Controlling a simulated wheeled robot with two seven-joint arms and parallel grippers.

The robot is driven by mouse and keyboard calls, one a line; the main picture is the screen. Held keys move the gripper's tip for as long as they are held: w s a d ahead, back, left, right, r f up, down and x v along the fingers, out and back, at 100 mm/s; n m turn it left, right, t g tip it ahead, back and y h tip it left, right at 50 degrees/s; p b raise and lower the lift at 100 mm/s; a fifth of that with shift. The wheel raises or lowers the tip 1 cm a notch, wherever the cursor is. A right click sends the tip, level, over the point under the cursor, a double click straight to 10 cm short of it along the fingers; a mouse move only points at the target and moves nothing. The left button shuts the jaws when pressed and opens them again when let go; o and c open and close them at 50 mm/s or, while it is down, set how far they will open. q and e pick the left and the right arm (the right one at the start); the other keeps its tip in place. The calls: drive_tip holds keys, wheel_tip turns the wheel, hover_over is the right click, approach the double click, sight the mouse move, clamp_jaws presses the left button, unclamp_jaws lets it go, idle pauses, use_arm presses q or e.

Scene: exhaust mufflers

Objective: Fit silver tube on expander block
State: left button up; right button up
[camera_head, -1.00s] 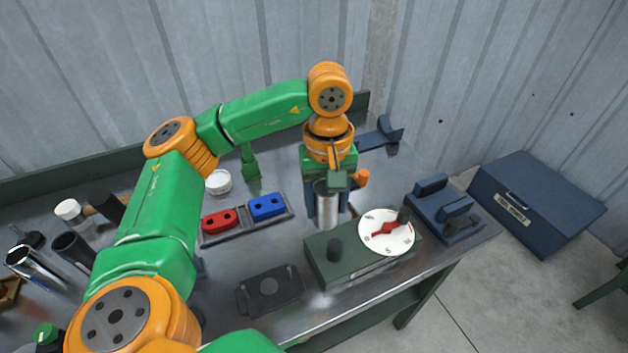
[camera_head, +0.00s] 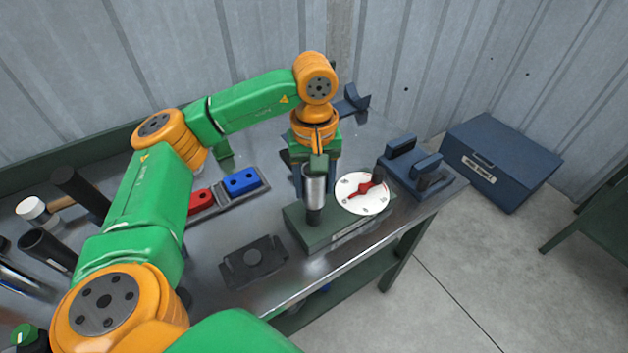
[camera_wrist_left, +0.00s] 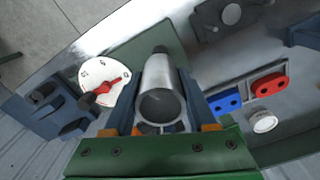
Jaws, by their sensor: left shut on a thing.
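The silver tube (camera_head: 314,186) is upright in my left gripper (camera_head: 317,178), whose fingers are shut on its sides. It also shows in the left wrist view (camera_wrist_left: 162,92), between the two blue-grey fingers. The expander is a green block (camera_head: 336,229) with a white dial (camera_head: 362,193) with a red pointer and a short dark post (camera_head: 315,216). The tube's lower end is directly above the post in the head view. I cannot tell whether the tube touches the post or is around its top. My right gripper is not in view.
A dark flat plate (camera_head: 254,263) lies left of the block. A tray holds a red piece (camera_head: 200,200) and a blue piece (camera_head: 242,182). A blue fixture (camera_head: 416,172) stands right of the dial. Dark tubes (camera_head: 47,250) lie at the left.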

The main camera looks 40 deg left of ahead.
sight(314, 208)
use_arm(q)
wheel_tip(314, 208, down, 2)
drive_tip(key=shift+w+f+b, duration=0.15)
drive_tip(key=shift+f+b, duration=0.05)
drive_tip(key=shift+b, duration=0.4)
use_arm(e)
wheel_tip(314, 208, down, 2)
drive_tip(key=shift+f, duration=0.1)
use_arm(q)
drive_tip(key=shift+r, duration=0.1)
drive_tip(key=shift+f, duration=0.2)
drive_tip(key=shift+f+b, duration=2.05)
drive_tip(key=shift+f, duration=0.2)
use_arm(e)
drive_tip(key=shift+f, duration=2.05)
use_arm(q)
drive_tip(key=shift+f, duration=0.15)
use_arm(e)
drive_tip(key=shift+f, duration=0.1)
use_arm(q)
drive_tip(key=o, duration=1.4)
drive_tip(key=shift+c, duration=0.2)
